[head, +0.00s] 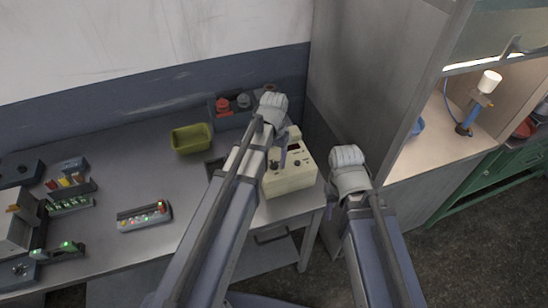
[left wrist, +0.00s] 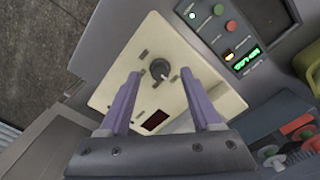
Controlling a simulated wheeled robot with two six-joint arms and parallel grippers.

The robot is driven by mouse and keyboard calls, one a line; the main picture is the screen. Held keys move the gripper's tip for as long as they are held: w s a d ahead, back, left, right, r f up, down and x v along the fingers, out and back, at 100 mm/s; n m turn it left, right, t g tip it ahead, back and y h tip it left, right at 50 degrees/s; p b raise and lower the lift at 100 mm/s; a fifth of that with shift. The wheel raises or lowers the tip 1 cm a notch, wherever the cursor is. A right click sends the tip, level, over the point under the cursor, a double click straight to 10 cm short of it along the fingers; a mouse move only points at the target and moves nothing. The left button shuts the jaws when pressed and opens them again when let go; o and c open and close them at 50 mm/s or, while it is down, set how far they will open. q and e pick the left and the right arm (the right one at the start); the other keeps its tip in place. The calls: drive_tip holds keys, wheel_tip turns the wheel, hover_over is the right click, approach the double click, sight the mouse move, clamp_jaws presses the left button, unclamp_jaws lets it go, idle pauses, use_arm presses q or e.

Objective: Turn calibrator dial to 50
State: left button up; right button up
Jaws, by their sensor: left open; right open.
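The calibrator is a cream box (head: 290,183) at the right end of the grey workbench. In the left wrist view its sloped face (left wrist: 112,88) carries a round dark dial (left wrist: 160,69) with a pale pointer mark, small dark buttons and a dark red display (left wrist: 155,121), whose reading I cannot make out. My left gripper (left wrist: 159,78) is open, with its two purple fingers on either side of the dial; I cannot tell whether they touch it. My right gripper (head: 331,208) is mostly hidden by its own arm, right of the calibrator, holding nothing visible.
A panel with buttons and a green readout (left wrist: 245,60) lies beside the calibrator. An olive bin (head: 192,139) and a tray with red and grey knobs (head: 232,107) stand behind. A grey cabinet wall (head: 365,80) rises close on the right.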

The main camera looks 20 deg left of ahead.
sight(275, 164)
use_arm(q)
wheel_tip(275, 164, up, 6)
drive_tip(key=p, duration=0.5)
drive_tip(key=shift+r+p, duration=0.2)
drive_tip(key=shift+p, duration=0.15)
drive_tip(key=shift+s+d+f+b, duration=0.2)
drive_tip(key=shift+s+f+b, duration=0.05)
drive_tip(key=shift+f+b, duration=0.1)
drive_tip(key=s+d+f+m+b, duration=0.1)
drive_tip(key=s+d+f+b, duration=0.4)
drive_tip(key=s, duration=0.2)
drive_tip(key=s+d+f+y+b, duration=0.1)
drive_tip(key=s+d+f+b, duration=0.4)
drive_tip(key=s+f+b, duration=0.1)
drive_tip(key=shift+s+m, duration=0.4)
drive_tip(key=shift+s, duration=0.15)
